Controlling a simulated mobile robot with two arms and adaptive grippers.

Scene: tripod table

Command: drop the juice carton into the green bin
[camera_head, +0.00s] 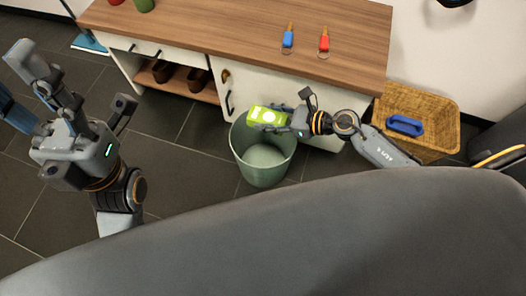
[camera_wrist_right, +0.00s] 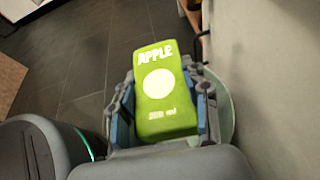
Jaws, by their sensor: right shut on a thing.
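The juice carton (camera_head: 262,115) is lime green with a pale round spot, and it lies on its side in the grip of my right gripper (camera_head: 275,118). In the right wrist view the carton (camera_wrist_right: 160,92) reads "APPLE" and sits between both fingers of the right gripper (camera_wrist_right: 163,105). The green bin (camera_head: 263,165) stands on the floor, open at the top. In the head view the carton is over the bin's back rim area; its exact height is hard to tell. In the right wrist view part of the bin (camera_wrist_right: 222,105) shows behind the fingers. My left gripper (camera_head: 80,105) is open and empty, away from the bin.
A wicker basket (camera_head: 440,110) holding a blue object (camera_head: 405,125) stands at the right. Shoes (camera_head: 162,72) sit on the low shelf.

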